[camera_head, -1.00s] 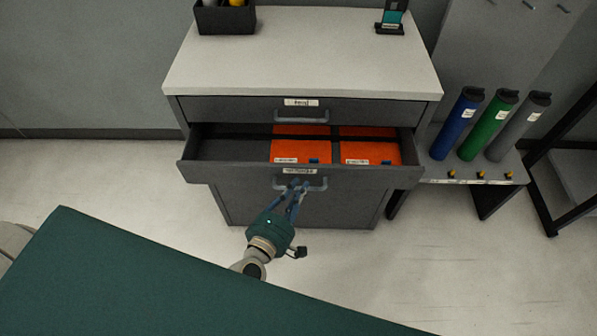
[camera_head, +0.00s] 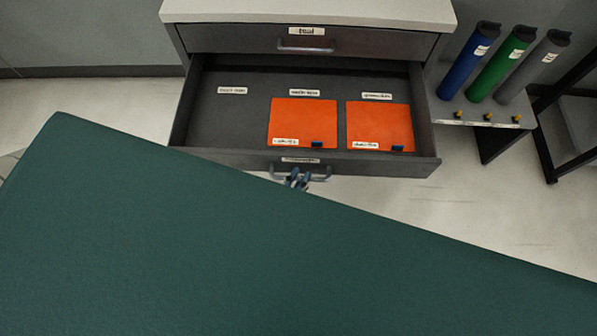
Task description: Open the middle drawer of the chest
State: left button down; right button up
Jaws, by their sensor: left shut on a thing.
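The grey chest (camera_head: 306,41) stands ahead with a pale top. Its middle drawer (camera_head: 235,120) is pulled far out, and its dark floor and labels show. Two orange flat items (camera_head: 303,122) (camera_head: 380,125) lie inside at the centre and right; the left part is empty. My left gripper (camera_head: 299,178) is shut on the drawer's handle (camera_head: 322,177) at the front. Only its fingertips show; the rest is hidden behind the green surface. My right gripper is not in view.
A large green surface (camera_head: 250,250) fills the foreground and hides the floor below. The closed top drawer (camera_head: 370,43) sits above the open one. Blue, green and grey rolls (camera_head: 470,63) stand on a shelf at the right.

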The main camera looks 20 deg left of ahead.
pick_arm(q)
jog(key=c, duration=1.7)
grip_release()
jog(key=shift+o, duration=0.2)
jog(key=v, duration=1.2)
jog(key=shift+f, duration=0.2)
